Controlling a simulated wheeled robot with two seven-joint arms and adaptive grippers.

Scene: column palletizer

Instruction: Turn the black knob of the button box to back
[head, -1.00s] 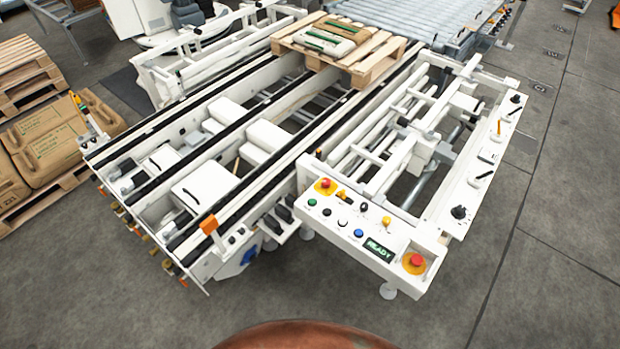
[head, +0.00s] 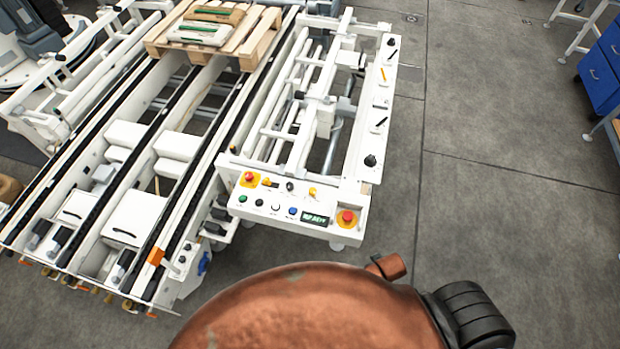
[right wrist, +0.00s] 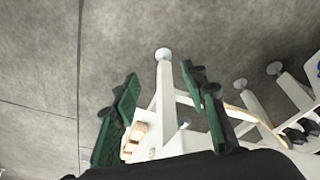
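The white button box (head: 338,203) is at the front right corner of the conveyor frame in the head view. Its black knob (head: 290,186) stands in the back row between two yellow controls; which way it points is too small to tell. Red emergency buttons sit at the box's left (head: 249,178) and right (head: 347,216) ends. My right gripper (right wrist: 159,76) shows in the right wrist view with its green fingers apart and nothing between them. White legs with round feet show past the fingers. Neither gripper shows in the head view, and the knob is not recognisable in the wrist view.
The conveyor (head: 127,215) lies left of the box, with a wooden pallet (head: 246,47) carrying bags at its far end. Another black knob (head: 370,160) stands on the right rail. The grey floor (head: 480,190) right of the frame is clear; a blue cabinet (head: 602,70) stands far right.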

